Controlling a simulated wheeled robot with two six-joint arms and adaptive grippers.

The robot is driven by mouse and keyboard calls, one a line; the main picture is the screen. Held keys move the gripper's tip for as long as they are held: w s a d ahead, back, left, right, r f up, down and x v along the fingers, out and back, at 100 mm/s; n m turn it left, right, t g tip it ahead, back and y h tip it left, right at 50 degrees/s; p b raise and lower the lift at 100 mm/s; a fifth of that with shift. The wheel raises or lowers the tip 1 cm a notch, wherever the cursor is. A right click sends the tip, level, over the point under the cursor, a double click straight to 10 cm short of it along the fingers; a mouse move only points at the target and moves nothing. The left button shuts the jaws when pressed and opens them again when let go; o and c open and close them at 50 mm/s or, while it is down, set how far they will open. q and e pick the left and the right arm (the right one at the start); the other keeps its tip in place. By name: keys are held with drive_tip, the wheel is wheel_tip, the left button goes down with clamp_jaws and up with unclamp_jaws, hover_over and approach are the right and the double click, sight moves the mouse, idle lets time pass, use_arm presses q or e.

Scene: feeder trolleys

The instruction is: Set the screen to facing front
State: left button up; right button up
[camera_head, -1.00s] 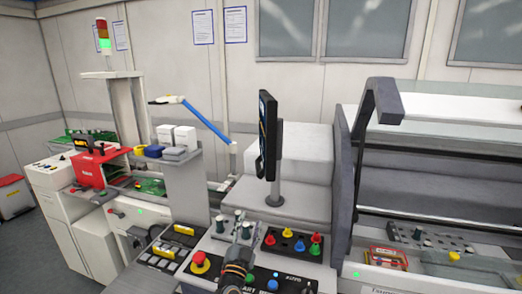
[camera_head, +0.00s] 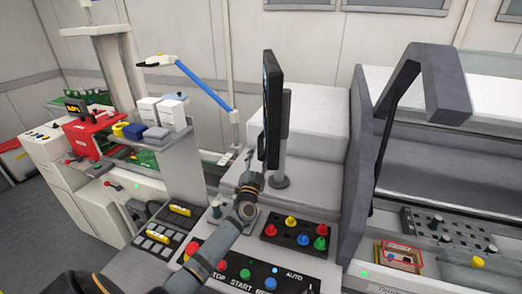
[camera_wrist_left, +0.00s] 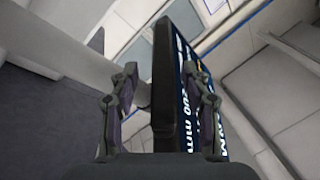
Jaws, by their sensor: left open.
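The black screen (camera_head: 272,112) stands upright on a grey post (camera_head: 284,150) on the machine. In the head view it is turned nearly edge-on, with its lit face toward the left. My left gripper (camera_head: 250,178) is at the screen's lower left, close to its bottom edge. In the left wrist view the open left gripper (camera_wrist_left: 161,72) has the screen's dark edge (camera_wrist_left: 165,95) between its two fingers. White text on the blue face shows behind the right finger. I cannot tell whether a finger touches the screen. My right gripper is not in view.
A panel with colored buttons (camera_head: 245,274) and a black block with colored knobs (camera_head: 270,231) lie below the screen. A grey raised frame (camera_head: 365,180) stands to the right. A blue rod (camera_head: 203,85) leans at the left.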

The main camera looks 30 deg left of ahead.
sight(261, 149)
use_arm(q)
drive_tip(key=x, duration=0.2)
drive_tip(key=shift+w+r, duration=0.15)
drive_tip(key=shift+w, duration=0.05)
drive_tip(key=shift+w+a+r, duration=0.1)
drive_tip(key=shift+w+r, duration=0.05)
drive_tip(key=shift+r, duration=0.15)
drive_tip(key=shift+w, duration=0.15)
clamp_jaws()
